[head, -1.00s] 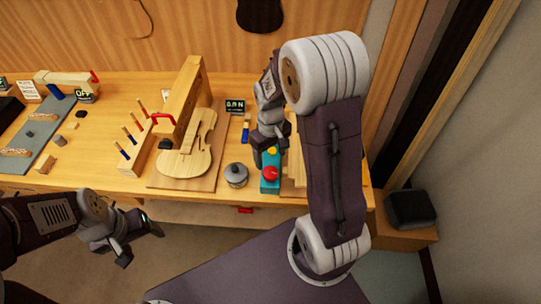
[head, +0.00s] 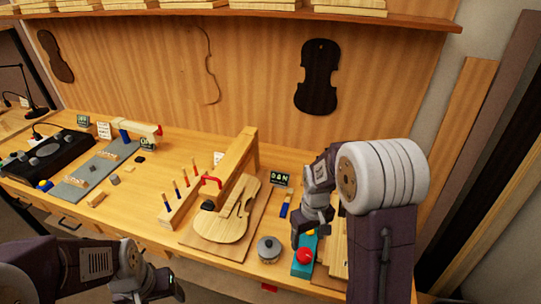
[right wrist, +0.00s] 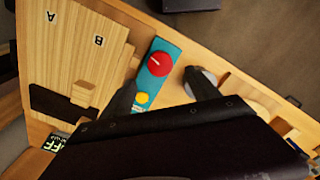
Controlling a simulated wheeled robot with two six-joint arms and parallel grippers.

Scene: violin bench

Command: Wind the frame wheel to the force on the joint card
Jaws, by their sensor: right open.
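A wooden frame (head: 238,165) stands over a pale violin body (head: 236,222) on a board. A red handle (head: 211,181), perhaps the frame wheel, sits on its left side. A small dark display (head: 281,180) behind the violin appears to read 0.0 N. A white card (head: 103,130) stands at the back left, too small to read. My right gripper (head: 300,240) is open and empty above a teal box (head: 303,262), which shows a red knob (right wrist: 159,64) and a yellow button in the right wrist view. My left gripper (head: 155,288) is low, before the bench; its jaws are unclear.
A lidded grey pot (head: 269,249) stands left of the teal box. A rack with several tools (head: 182,205) is left of the violin. Boards marked A and B (right wrist: 75,50) lie beside the teal box. The bench's middle left has free room.

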